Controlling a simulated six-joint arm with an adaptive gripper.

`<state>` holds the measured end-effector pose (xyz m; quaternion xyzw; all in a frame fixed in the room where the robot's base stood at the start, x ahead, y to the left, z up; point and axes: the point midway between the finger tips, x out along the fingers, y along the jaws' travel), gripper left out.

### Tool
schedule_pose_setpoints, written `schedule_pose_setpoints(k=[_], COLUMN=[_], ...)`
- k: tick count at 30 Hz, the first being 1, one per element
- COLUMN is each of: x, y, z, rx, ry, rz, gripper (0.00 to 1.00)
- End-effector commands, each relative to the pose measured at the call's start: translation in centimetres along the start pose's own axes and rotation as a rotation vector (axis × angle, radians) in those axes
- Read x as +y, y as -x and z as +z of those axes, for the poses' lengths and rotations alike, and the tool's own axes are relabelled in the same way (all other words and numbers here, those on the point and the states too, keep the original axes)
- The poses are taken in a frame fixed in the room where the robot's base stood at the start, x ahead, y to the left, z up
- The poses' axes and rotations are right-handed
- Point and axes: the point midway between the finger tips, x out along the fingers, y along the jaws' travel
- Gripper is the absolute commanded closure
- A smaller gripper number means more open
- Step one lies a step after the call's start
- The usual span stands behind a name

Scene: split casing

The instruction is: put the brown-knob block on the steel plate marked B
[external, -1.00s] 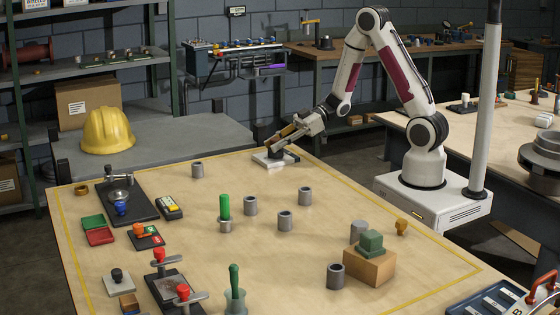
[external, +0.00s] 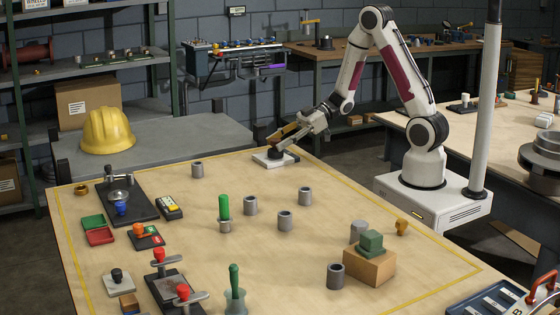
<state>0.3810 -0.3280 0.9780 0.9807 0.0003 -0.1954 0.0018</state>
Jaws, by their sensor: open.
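My gripper (external: 277,141) is at the far edge of the table, tilted down to the left, with a tan-brown strip between or along its fingers. Just below it lies a pale flat plate (external: 262,160) with a dark, rounded piece (external: 279,155) on it. The fingers partly cover this spot. I cannot tell whether they touch the dark piece, or whether it is the brown-knob block. No letter is readable on the pale plate. A letter B shows by the blue tray (external: 482,303) at the bottom right; what bears it is cut off.
Several grey cylinders (external: 285,221) stand mid-table. A brown box with a green block (external: 370,243) stands at the right near a brass-coloured knob (external: 402,227). Red-knobbed clamps (external: 183,293) and a green-handled tool (external: 234,282) are at the front left. The far middle is mostly clear.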

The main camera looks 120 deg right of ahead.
Motion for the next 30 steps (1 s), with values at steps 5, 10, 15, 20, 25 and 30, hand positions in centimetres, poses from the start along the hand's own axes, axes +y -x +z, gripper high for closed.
schedule_pose_setpoints(k=[5,10,15,20,25,30], x=[0.1,0.1,0.1,0.1,0.1,0.0], y=[2.0,3.9,5.7,7.4,9.0,10.1], z=[0.0,0.0,-0.1,0.0,0.0,0.0], rx=[0.001,0.000,0.001,0.000,0.001,0.000], ry=[0.001,0.000,0.001,0.000,0.001,0.001], rz=[0.003,0.004,0.004,0.004,0.003,0.002], gripper=[0.59,0.59,0.59,0.59,0.59,0.59])
